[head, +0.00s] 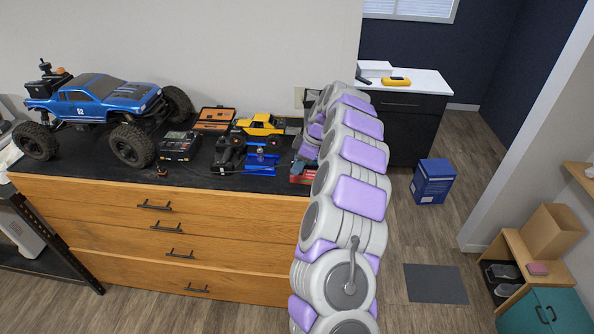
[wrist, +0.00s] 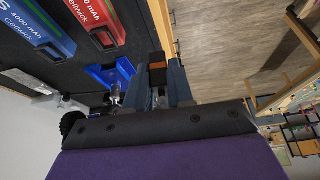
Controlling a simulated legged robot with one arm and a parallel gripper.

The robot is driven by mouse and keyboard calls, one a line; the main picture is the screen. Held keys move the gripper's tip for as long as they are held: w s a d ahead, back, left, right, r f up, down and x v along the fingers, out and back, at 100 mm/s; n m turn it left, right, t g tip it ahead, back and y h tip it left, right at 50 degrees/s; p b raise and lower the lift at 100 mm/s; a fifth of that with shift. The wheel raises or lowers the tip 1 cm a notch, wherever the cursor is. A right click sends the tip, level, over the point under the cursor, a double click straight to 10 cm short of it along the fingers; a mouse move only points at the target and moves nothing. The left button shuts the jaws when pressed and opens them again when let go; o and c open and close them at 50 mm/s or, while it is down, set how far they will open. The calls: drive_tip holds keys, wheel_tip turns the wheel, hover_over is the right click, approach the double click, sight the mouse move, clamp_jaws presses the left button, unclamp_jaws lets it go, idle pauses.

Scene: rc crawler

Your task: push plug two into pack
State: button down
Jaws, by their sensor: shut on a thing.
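My gripper (wrist: 160,88) is shut on a small black and orange-brown plug-like piece (wrist: 157,73), which I take to be plug two. The plug stands out between the blue-grey fingertips. A red battery pack (wrist: 97,22) and a blue battery pack (wrist: 47,32) lie on the black counter top, at the upper left of the wrist view. The plug is to the right of both and looks apart from them. In the head view, my gripper (head: 298,167) is low over the counter's right end, beside a red pack (head: 302,179). My arm hides part of that area.
A blue stand (head: 262,160), a charger (head: 178,146), a transmitter (head: 229,153) and a yellow crawler (head: 260,125) crowd the counter. The large blue truck (head: 100,103) fills its left side. A blue tray (wrist: 112,75) lies near the packs. The counter's right edge is close to my gripper.

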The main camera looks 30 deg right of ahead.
drive_tip(key=w+d+p, duration=0.4)
drive_tip(key=w+p, duration=0.3)
drive_tip(key=p, duration=0.1)
drive_tip(key=shift+d, duration=0.4)
drive_tip(key=shift+w, duration=0.15)
idle(0.7)
